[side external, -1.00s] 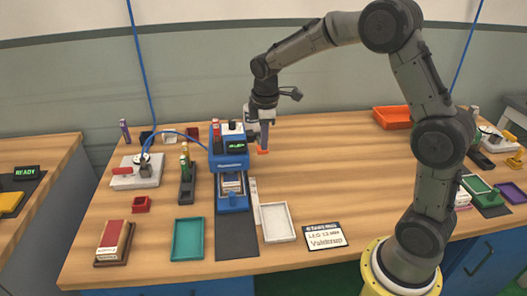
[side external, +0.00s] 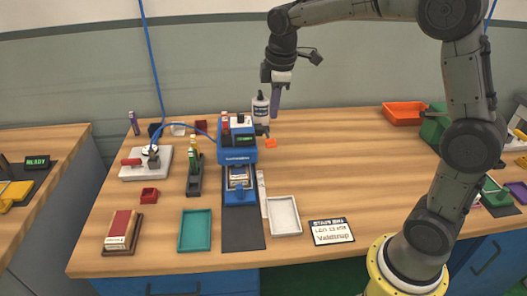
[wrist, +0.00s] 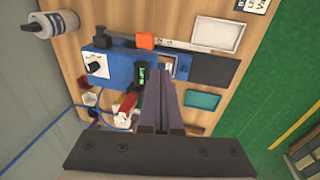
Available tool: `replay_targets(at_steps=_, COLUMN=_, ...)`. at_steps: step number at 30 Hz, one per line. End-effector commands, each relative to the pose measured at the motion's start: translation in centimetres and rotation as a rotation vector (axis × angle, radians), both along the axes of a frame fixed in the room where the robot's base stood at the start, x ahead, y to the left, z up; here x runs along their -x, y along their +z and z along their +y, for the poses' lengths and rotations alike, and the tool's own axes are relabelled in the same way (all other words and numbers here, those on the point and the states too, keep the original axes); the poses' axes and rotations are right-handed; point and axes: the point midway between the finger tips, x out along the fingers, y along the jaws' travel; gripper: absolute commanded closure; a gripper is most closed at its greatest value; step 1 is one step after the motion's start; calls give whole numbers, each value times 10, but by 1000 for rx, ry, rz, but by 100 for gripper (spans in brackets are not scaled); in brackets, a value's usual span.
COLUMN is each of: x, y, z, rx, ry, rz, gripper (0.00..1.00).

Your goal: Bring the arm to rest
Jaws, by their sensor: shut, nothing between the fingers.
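My gripper (side external: 275,104) hangs above the back of the wooden table, up and clear of the blue machine, with its fingers pointing down. The fingers are together and hold nothing; in the wrist view my gripper (wrist: 163,98) shows as a narrow closed pair over the blue machine. My arm arches high from its yellow-ringed base at the right. The blue machine (side external: 236,148) stands on the table with a small lit display and a dark mat in front of it. In the wrist view the blue machine (wrist: 112,68) lies beneath my fingers.
A white bottle (side external: 261,108) stands behind the machine, close below my gripper. A teal tray (side external: 195,230) and a white tray (side external: 284,215) lie in front. An orange bin (side external: 402,113) is at the back right. The table's middle right is clear.

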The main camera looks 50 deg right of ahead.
Motion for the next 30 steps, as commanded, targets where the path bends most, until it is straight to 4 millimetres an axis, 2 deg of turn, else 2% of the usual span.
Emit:
replay_targets(at_steps=1, x=12, y=19, z=6, rx=2, ry=9, rz=-39, gripper=100)
replay_targets(at_steps=3, x=34, y=40, z=14, rx=0, ry=12, rz=-88, gripper=100)
replay_targets(at_steps=6, x=73, y=62, z=26, rx=-17, ry=-24, rz=-158, gripper=100)
replay_targets(at_steps=9, x=114, y=73, z=36, rx=-52, ry=-93, rz=-226, gripper=100)
replay_targets(at_steps=14, x=181, y=67, z=50, rx=-137, ry=-251, rz=-318, gripper=100)
replay_targets(at_steps=18, x=228, y=42, z=57, rx=-230, ry=-426, rz=-362, gripper=100)
replay_targets(at_steps=21, x=248, y=20, z=60, rx=-284, ry=-553, rz=-360, gripper=100)
replay_targets(at_steps=24, x=254, y=3, z=61, rx=-316, ry=-662, rz=-333, gripper=100)
replay_targets(at_steps=30, x=253, y=4, z=61, rx=-346, ry=-743, rz=-339, gripper=100)
